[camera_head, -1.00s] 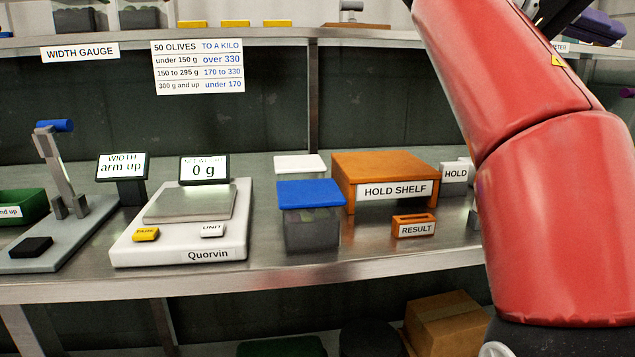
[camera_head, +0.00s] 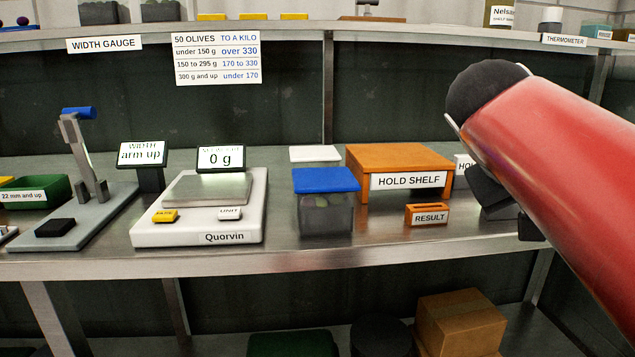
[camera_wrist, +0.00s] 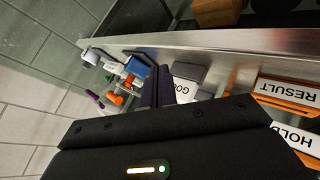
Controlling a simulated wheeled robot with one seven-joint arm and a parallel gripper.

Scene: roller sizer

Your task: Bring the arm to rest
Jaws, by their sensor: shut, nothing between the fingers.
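My red arm (camera_head: 565,165) reaches in from the right edge of the head view, its dark rounded joint raised in front of the back wall. My gripper shows in the wrist view (camera_wrist: 160,88), its dark fingers close together with nothing between them. In the head view only dark parts of the hand show below the arm, near the right end of the bench. The fingers point along the bench's edge, apart from the orange result holder (camera_head: 428,214) and the hold shelf (camera_head: 395,158).
The bench holds a width gauge (camera_head: 75,215), a scale (camera_head: 200,232) reading 0 g with an empty pan, and a blue-lidded container (camera_head: 326,180). A white lid (camera_head: 315,153) lies behind it. A cardboard box (camera_head: 460,322) is below. In the wrist view, small coloured items lie beyond the fingers.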

